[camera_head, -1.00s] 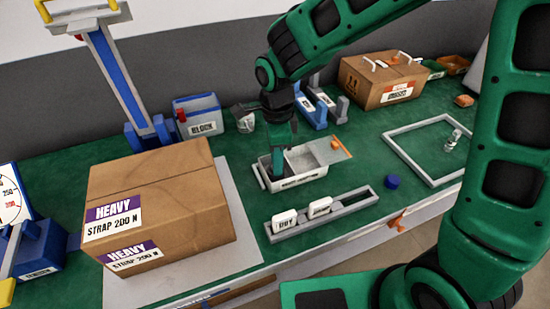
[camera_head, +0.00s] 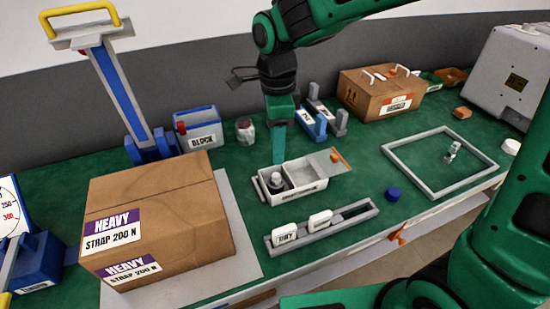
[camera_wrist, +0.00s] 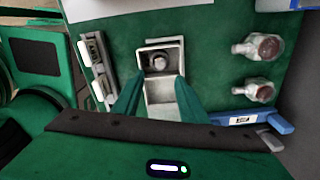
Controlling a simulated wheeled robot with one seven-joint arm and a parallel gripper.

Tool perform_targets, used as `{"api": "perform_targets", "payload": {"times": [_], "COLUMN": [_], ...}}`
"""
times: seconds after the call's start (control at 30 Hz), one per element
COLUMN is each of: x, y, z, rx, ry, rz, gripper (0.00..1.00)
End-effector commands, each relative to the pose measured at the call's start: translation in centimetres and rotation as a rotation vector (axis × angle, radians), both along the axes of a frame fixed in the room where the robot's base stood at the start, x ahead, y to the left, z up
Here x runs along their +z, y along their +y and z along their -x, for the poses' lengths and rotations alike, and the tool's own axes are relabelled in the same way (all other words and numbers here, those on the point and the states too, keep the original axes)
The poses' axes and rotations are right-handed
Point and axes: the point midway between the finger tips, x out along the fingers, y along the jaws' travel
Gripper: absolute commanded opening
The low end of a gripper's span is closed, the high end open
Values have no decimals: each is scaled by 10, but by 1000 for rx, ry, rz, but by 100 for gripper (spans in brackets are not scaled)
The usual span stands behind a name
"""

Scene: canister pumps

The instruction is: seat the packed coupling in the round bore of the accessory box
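The accessory box (camera_head: 309,187) is a pale open tray with compartments in the middle of the green bench. The coupling (camera_head: 276,181), a small grey-white piece, stands in its left compartment with dark material around it. In the wrist view the coupling (camera_wrist: 159,62) shows in the upper compartment of the box (camera_wrist: 162,112); I cannot tell how deep it sits in the bore. My gripper (camera_head: 279,158) is above the box, its fingertips clear of the coupling. In the wrist view my gripper (camera_wrist: 158,92) has its two green fingers apart with nothing between them.
A rack with white tags (camera_head: 345,219) lies in front of the box. A blue cap (camera_head: 393,194) and a grey frame (camera_head: 431,189) lie to the right. A large carton (camera_head: 170,225) is at left. A jar (camera_head: 245,131) and blue holders (camera_head: 313,124) stand behind.

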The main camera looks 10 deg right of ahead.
Motion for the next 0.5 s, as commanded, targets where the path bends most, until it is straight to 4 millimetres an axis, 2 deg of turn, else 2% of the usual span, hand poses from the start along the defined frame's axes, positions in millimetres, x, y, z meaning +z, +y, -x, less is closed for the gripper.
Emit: {"api": "perform_targets", "payload": {"times": [0.2,0.5], "x": [20,24], "y": [0,0], "z": [0,0], "rx": [0,1], "ry": [0,0], "rz": [0,0], "gripper": [39,39]}}
